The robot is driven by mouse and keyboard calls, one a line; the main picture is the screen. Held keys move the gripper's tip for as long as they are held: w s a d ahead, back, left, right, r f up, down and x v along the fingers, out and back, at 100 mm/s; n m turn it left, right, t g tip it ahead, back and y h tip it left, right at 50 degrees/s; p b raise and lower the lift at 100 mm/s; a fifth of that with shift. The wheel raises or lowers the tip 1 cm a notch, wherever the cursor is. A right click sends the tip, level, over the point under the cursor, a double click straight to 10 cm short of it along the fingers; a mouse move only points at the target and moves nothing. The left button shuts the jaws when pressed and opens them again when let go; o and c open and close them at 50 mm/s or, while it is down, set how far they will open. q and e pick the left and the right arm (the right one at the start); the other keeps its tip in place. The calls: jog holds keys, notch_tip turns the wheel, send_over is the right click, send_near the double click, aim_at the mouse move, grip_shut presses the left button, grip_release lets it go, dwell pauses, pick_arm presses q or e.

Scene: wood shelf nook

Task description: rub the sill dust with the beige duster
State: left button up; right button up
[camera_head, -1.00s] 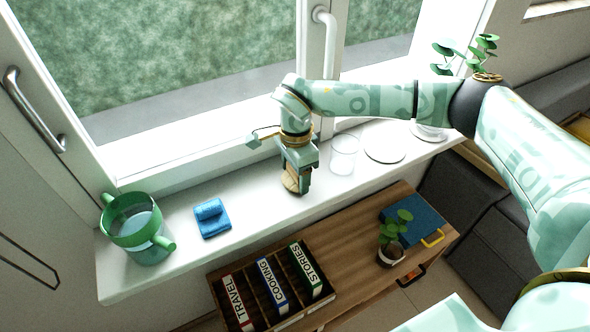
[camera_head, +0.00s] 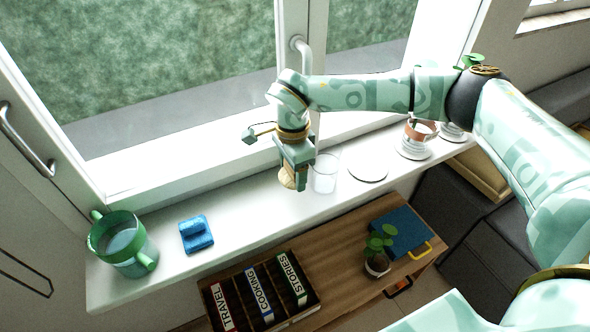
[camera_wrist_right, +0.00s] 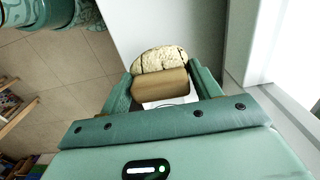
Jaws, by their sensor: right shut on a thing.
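The beige duster (camera_head: 287,178) is in my right gripper (camera_head: 298,176), over the window sill (camera_head: 250,207) beside the clear glass. The right wrist view shows its pale, rounded pad (camera_wrist_right: 158,59) and brown handle (camera_wrist_right: 160,87) between the fingers of my right gripper (camera_wrist_right: 160,92), which is shut on it. I cannot tell whether the pad touches the sill. I cannot make out any dust on the sill; the arm and gripper hide part of it. My left gripper is not in view.
A green pot (camera_head: 122,243) and a blue duster (camera_head: 196,234) stand on the sill's left. The clear glass (camera_head: 324,173) is just right of my gripper, then a white disc (camera_head: 368,168) and potted plants. Below is a wooden cabinet (camera_head: 334,245) with books and a small plant.

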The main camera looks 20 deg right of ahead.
jog(key=shift+a+r+p, duration=0.1)
jog(key=shift+r+p, duration=0.8)
jog(key=shift+r, duration=0.5)
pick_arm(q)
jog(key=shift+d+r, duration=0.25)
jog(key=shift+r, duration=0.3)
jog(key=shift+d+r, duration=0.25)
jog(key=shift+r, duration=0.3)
pick_arm(e)
jog(key=shift+f, duration=0.1)
